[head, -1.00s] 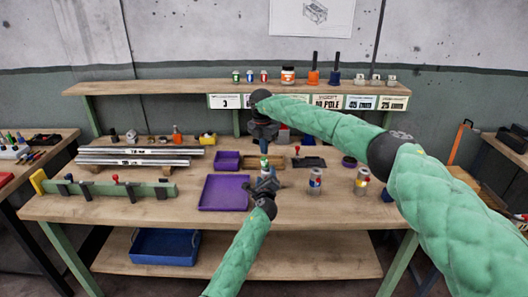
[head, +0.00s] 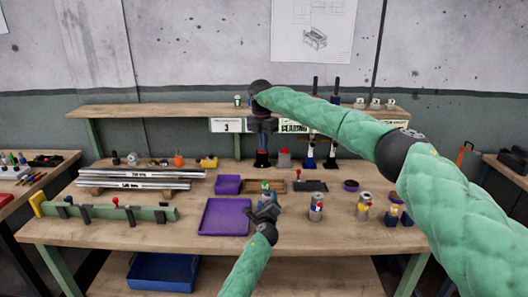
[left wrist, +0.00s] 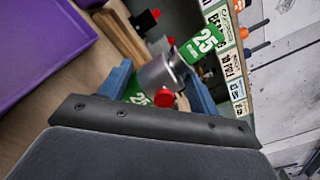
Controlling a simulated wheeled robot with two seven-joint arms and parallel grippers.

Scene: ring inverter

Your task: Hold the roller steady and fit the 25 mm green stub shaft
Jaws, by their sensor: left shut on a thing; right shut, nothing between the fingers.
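My left gripper (head: 266,208) is shut on the roller, a short silver cylinder (left wrist: 158,73) between its blue fingers in the left wrist view. A green piece marked 25 (left wrist: 203,43) is at the roller's upper end; I take it for the stub shaft, and it shows as green at the top in the head view (head: 265,187). I cannot tell how deep it sits. Another green 25 patch (left wrist: 137,95) and a red knob (left wrist: 166,97) show lower down. My right gripper (head: 263,130) is shut and empty, above and behind the roller, apart from it.
A purple tray (head: 224,217) lies left of the left gripper, with a small purple bin (head: 228,184) behind. Silver canisters (head: 317,207) (head: 363,207) stand to the right. Steel bars (head: 140,178) and a green rack (head: 110,211) are at left. A shelf (head: 160,110) runs behind.

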